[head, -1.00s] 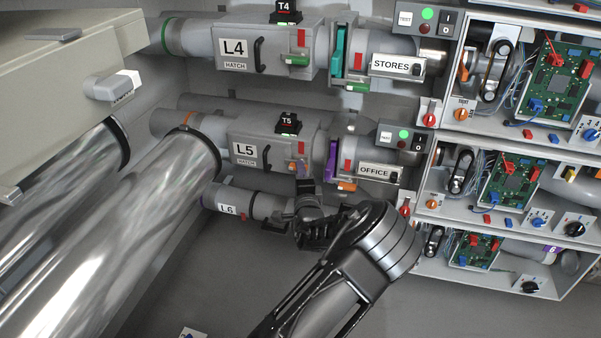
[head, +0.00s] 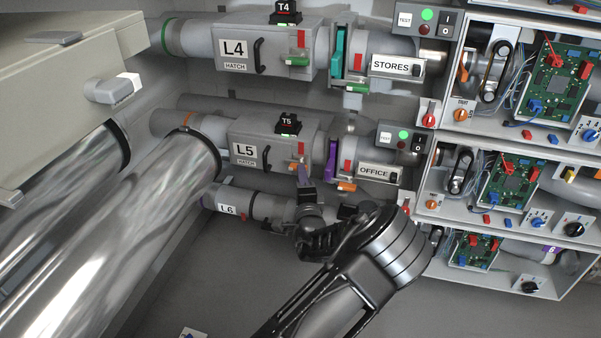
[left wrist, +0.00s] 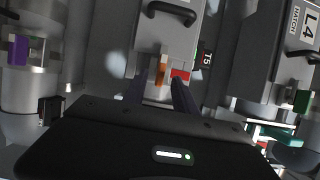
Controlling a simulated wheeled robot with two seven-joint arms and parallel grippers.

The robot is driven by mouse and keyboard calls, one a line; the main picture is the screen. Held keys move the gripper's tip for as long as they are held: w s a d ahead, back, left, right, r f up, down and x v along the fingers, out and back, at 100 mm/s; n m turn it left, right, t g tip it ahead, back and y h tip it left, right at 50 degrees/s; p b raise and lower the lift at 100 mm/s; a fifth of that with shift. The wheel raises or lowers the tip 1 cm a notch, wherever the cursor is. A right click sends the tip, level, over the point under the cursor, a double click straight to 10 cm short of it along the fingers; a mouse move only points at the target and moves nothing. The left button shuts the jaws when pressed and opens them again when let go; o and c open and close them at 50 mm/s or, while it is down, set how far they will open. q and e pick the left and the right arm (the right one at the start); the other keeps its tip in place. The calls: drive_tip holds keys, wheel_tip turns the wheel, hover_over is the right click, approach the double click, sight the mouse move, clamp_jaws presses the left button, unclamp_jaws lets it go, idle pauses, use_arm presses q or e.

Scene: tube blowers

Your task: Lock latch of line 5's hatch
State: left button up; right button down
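Line 5's hatch (head: 265,148) is a grey box marked L5 with a black handle. It looks closed. Near its right end are a red block (head: 301,149) and a small orange latch lever, largely hidden in the head view. My left gripper (head: 304,178) reaches up to it from below. In the left wrist view my left gripper (left wrist: 158,86) has its two dark fingers apart. The orange lever (left wrist: 162,70) stands between or just beyond the fingertips, with the red block (left wrist: 181,74) beside it, near the right fingertip. I cannot tell whether they touch. My right gripper is not in view.
Line 4's hatch (head: 270,45) is above and the L6 pipe (head: 240,203) is below. A purple gate (head: 332,160) and another orange lever (head: 347,186) are close on the right. Large shiny tubes (head: 110,225) fill the left.

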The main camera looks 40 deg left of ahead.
use_arm(q)
drive_tip(key=v, duration=0.5)
